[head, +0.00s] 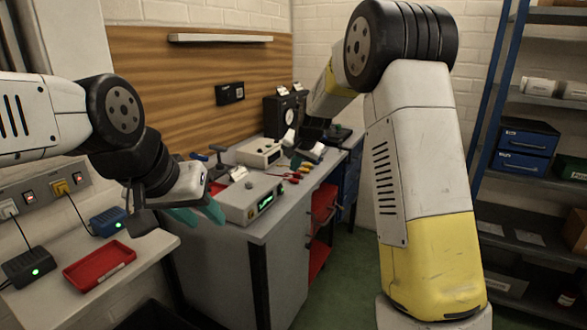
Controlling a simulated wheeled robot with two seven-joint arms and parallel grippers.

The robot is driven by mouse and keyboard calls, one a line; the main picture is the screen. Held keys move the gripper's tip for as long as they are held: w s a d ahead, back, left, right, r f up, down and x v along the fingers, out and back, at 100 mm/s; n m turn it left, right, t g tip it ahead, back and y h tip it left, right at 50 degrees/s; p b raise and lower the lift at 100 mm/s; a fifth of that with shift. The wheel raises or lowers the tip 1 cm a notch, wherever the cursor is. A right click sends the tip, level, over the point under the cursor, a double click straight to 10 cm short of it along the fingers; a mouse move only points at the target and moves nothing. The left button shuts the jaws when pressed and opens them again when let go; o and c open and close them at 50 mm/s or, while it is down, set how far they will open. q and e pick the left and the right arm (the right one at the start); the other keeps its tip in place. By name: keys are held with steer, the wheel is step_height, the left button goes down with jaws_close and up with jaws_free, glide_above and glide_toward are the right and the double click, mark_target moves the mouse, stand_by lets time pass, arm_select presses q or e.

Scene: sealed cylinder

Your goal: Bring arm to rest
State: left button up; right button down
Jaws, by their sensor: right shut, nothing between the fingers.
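My left gripper (206,214), with teal fingers, hangs over the left end of the grey workbench, beside a grey box with a green display (250,199). Its fingers are seen from the side, so I cannot tell whether they are apart. My right arm rises large at the right of the view and bends at a black elbow. Its gripper (297,160) is far off over the back of the bench, small in the view, shut and empty. I cannot make out a sealed cylinder.
A red tray (99,266) and a black adapter (28,268) lie on the left side bench. A beige instrument (260,153) and coloured connectors (292,178) are on the workbench. Blue-framed shelves (525,210) stand at right. Green floor (345,270) shows between.

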steer(key=s+d+r+n, duration=0.1)
steer(key=s+d+r, duration=0.5)
steer(key=s, duration=0.4)
steer(key=s+d+r+n, duration=0.1)
steer(key=s+d+n, duration=0.1)
steer(key=s, duration=1.3)
steer(key=s+d+r+n, duration=0.1)
steer(key=s+d+n, duration=0.1)
steer(key=s, duration=1.3)
steer(key=shift+d+r+g, duration=0.3)
steer(key=shift+d+r, duration=0.05)
steer(key=shift+d, duration=0.25)
arm_select(q)
steer(key=shift+c, duration=0.5)
